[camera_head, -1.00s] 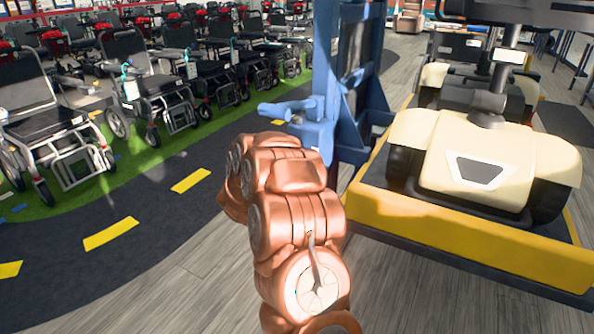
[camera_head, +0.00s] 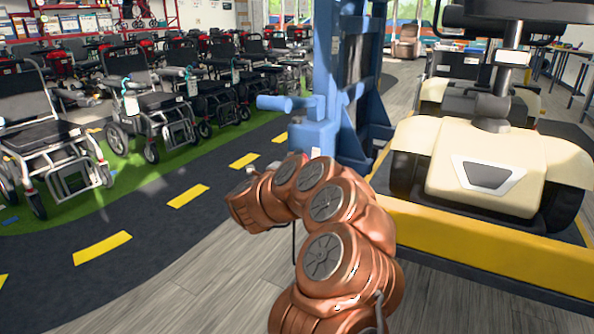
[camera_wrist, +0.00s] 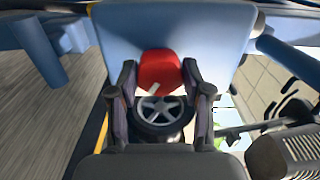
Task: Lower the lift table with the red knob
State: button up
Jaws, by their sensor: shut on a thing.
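The lift table is a low platform with yellow edges (camera_head: 470,246) beside a blue upright column (camera_head: 345,70). A cream scooter (camera_head: 500,165) stands on the platform. The red knob (camera_wrist: 160,70) sits against a pale blue housing (camera_wrist: 175,28) in the wrist view. My gripper (camera_wrist: 158,82) has one finger on each side of the knob and is shut on it. In the head view my own arm hides most of the knob and gripper.
A blue handle (camera_head: 275,103) sticks out left from the column. Rows of wheelchairs (camera_head: 150,100) stand on green flooring at the left. A dark lane with yellow dashes (camera_head: 102,248) and bare wooden floor lie between them and the lift.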

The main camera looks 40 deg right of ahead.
jog(key=shift+m+b, duration=0.3)
jog(key=shift+m, duration=0.1)
jog(key=o, duration=1.2)
jog(key=shift+c, duration=0.2)
jog(key=shift+a, duration=0.1)
jog(key=v, duration=1.1)
jog(key=shift+a, duration=0.4)
jog(key=shift+s, duration=0.1)
